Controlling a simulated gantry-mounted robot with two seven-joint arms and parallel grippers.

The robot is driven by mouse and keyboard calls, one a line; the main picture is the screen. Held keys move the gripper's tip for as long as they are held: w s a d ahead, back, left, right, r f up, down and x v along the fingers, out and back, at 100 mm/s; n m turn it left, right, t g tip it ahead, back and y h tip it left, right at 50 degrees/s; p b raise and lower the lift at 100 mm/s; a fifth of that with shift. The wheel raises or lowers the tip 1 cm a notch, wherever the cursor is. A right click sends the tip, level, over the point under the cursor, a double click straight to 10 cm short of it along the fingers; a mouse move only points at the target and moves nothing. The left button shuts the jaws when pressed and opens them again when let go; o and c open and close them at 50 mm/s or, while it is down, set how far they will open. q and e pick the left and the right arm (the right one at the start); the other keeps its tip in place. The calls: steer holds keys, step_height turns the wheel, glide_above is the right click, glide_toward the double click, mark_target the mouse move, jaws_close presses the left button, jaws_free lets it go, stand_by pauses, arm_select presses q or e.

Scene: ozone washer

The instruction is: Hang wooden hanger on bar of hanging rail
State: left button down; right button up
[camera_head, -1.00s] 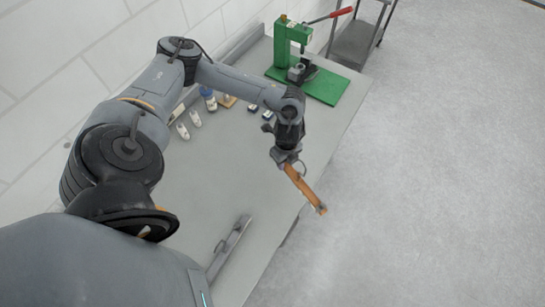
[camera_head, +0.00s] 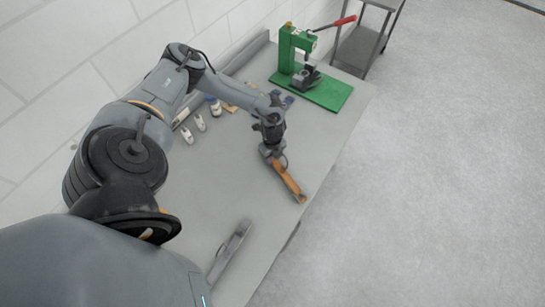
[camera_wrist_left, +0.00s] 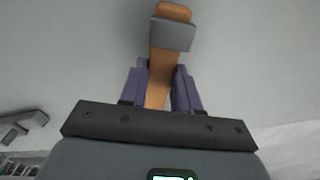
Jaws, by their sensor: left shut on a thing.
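The wooden hanger (camera_head: 289,182) is an orange-brown bar in the head view, over the right part of the grey table. My left gripper (camera_head: 270,153) is shut on its upper end, and the hanger slants down to the right. In the left wrist view the hanger (camera_wrist_left: 157,90) runs between the purple fingers of my left gripper (camera_wrist_left: 160,84), with a grey piece across its far part. A long grey metal piece (camera_head: 231,250) lies on the table's near part; I cannot tell if it is the hanging rail. No rail bar shows clearly. My right gripper is out of view.
A green press (camera_head: 312,85) with a red handle stands at the table's far end. Small white bottles (camera_head: 200,122) and other items line the wall side. A grey cart (camera_head: 364,45) stands behind. The table's middle (camera_head: 205,185) is clear, with open floor (camera_head: 440,190) to the right.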

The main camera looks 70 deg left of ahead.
arm_select(q)
steer(key=shift+f, duration=0.6)
steer(key=shift+f, duration=0.1)
steer(key=c, duration=0.8)
jaws_free()
steer(key=shift+r, duration=0.2)
step_height(320, 180, up, 12)
steer(key=shift+s+a+f, duration=0.1)
steer(key=shift+f, duration=0.05)
